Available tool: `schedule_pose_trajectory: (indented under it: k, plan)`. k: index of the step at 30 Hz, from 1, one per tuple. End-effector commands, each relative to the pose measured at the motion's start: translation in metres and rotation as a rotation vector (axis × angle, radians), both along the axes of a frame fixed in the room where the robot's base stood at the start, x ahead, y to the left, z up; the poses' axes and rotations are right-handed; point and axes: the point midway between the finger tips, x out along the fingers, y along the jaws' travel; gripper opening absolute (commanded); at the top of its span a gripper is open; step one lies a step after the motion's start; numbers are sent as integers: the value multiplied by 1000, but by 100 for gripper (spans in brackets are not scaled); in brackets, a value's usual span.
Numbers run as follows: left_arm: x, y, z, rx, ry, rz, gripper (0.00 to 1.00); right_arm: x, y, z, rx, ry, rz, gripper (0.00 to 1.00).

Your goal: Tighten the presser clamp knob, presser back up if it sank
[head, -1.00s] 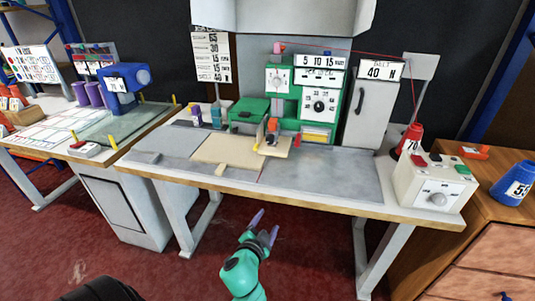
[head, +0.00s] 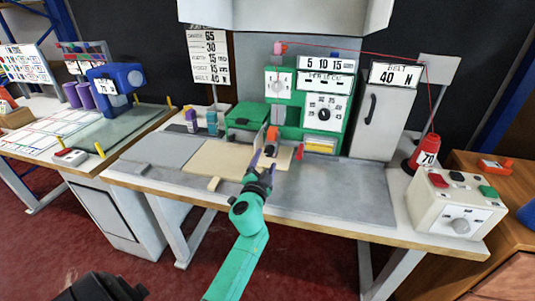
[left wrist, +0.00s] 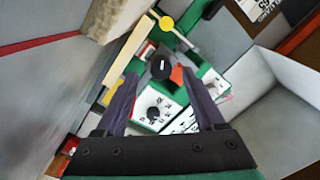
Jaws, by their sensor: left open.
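The green machine (head: 285,112) stands at the back of the table with two dials on its front, one with a black knob (head: 323,114). An orange presser part (head: 272,134) sits low at its middle, above the beige board (head: 222,158). My left gripper (head: 264,166) is open and empty, its purple fingers just in front of this part and partly covering it. In the left wrist view, a round black knob (left wrist: 161,67) shows beyond and between the open fingers, beside a red-orange piece (left wrist: 177,75). I cannot tell whether the presser has sunk.
A grey cabinet (head: 372,118) marked BELT 40 N stands right of the machine. A red thread cone (head: 427,152) and a white control box (head: 457,205) stand at the right end. The grey tabletop (head: 345,190) at front right is clear.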

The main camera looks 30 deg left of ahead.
Motion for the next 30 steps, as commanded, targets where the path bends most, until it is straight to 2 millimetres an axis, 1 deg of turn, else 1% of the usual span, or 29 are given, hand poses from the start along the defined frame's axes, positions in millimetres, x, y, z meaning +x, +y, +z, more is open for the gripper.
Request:
schedule_pose_trajectory:
  k: [1,3,6,9,14,15,17,18,20,21,30]
  plan:
    - [11,5,1,1,-1,1,71,4,0,0,0,-6,0,50]
    - [23,10,-1,1,-1,1,71,8,0,-2,1,-14,0,50]
    - [32,14,-1,1,1,2,71,12,1,-2,1,-19,0,50]
    - [36,15,-1,1,1,1,71,12,1,-2,1,-20,0,50]
    - [35,15,-1,0,1,1,71,12,1,-2,1,-20,-1,50]
    - [35,15,-1,0,1,1,63,12,1,-2,1,-20,-1,50]
    - [35,15,-1,0,1,1,40,12,1,-2,1,-20,-1,50]
    - [35,15,-1,0,1,1,25,12,1,-2,1,-20,-1,50]
    - [35,15,-1,0,1,1,2,12,1,-2,1,-20,-1,50]
    - [35,15,-1,0,1,1,0,12,1,-2,1,-20,-1,50]
    - [35,15,-1,24,9,1,0,11,1,-4,2,-19,-1,50]
